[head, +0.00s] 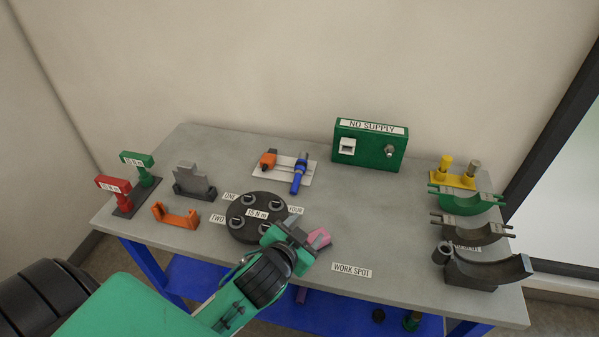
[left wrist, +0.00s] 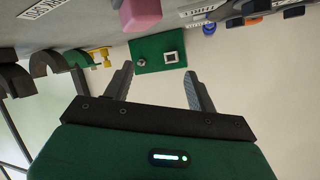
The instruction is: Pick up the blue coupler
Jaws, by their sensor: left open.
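The blue coupler (head: 298,177) sits on a small white plate (head: 284,180) near the middle back of the table. A blue round end, which looks like the coupler, shows at the top right of the left wrist view (left wrist: 209,29). My left gripper (head: 305,235) is open over the front middle of the table, in front of the coupler and apart from it. Its two fingers (left wrist: 157,74) are spread with nothing between them in the left wrist view. My right gripper is not in view.
A pink block (head: 318,239) is close beside my left gripper. A dark round holder (head: 256,233) stands left of it. An orange piece (head: 268,159) shares the white plate. A green supply box (head: 370,146) stands behind; curved saddles (head: 487,268) stand right.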

